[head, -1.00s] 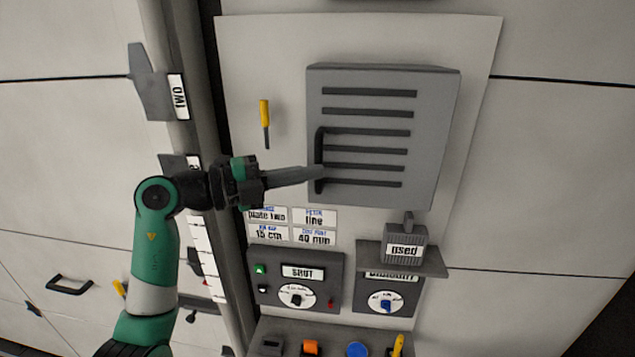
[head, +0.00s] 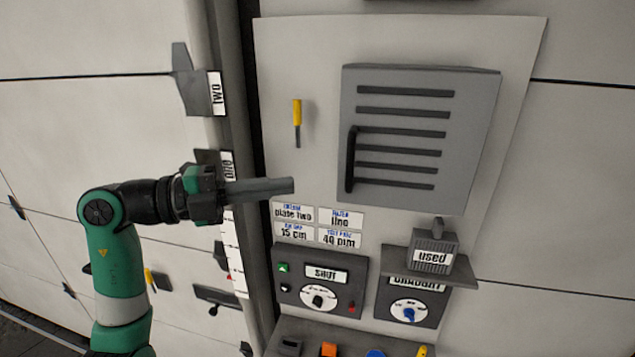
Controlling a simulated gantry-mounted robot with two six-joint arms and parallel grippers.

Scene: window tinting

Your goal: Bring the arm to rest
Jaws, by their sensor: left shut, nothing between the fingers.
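My left arm comes in from the lower left in the head view. Its gripper (head: 290,186) points right, with the fingers shut together and nothing between them. The fingertips are in front of the white panel, left of the grey slatted door (head: 470,140) and apart from its dark vertical handle (head: 350,160). The door is closed. My right gripper is not in view.
A yellow-handled tool (head: 297,112) hangs on the panel. Below are small labels (head: 340,217), a "shut" control box (head: 320,295), a "draught" dial (head: 409,311) and a shelf (head: 455,272) bearing a "used" box (head: 434,254). Flags marked "two" (head: 197,84) and "one" stand left.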

